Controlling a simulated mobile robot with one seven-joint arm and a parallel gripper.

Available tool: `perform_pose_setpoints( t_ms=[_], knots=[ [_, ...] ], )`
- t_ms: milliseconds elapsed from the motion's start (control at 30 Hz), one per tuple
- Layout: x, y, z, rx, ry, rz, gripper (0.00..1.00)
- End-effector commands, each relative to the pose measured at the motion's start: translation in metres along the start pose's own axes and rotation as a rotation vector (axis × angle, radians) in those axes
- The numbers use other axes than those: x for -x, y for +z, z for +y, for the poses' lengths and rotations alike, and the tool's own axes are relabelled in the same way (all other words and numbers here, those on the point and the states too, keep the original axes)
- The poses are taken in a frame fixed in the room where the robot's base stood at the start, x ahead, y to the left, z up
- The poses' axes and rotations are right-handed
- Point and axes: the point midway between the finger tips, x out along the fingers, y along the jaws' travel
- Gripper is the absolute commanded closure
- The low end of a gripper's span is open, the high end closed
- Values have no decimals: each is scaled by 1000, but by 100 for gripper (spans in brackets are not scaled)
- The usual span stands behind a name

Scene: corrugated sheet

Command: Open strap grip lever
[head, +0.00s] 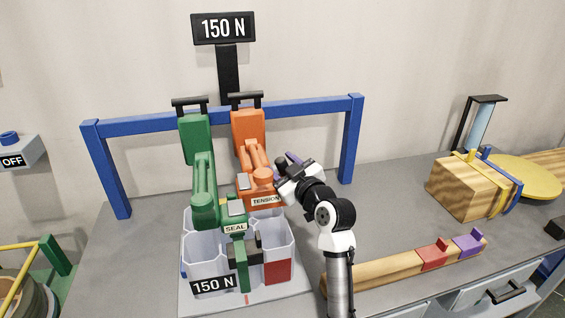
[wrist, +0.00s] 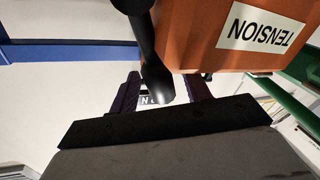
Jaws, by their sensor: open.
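An orange tool body labelled TENSION (head: 252,165) stands beside a green one labelled SEAL (head: 204,185). The TENSION body also fills the top right of the wrist view (wrist: 200,40). A dark, round-ended lever (wrist: 150,65) hangs beside it, its tip appearing between my finger outlines. Whether this is the strap grip lever I cannot tell for sure. My gripper (head: 283,175) is at the right side of the orange tool. Its two fingers (wrist: 168,80) are apart, with nothing clearly held. Contact with the lever cannot be told.
A blue frame (head: 290,109) stands behind the tools. White hexagonal bins (head: 205,250) sit below them. A wooden bar (head: 380,271) with red and purple blocks lies to the right, and a strapped wooden block (head: 460,187) stands farther right. The grey bench between them is clear.

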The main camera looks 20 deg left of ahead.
Motion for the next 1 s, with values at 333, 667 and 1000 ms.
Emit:
perform_pose_setpoints(
  t_ms=[333, 667, 1000],
  knots=[
    [-1, 0, 0, 0, 0, 0, 63],
    [-1, 0, 0, -1, -1, 0, 100],
    [0, 2, 2, -33, 3, 8, 100]
  ],
)
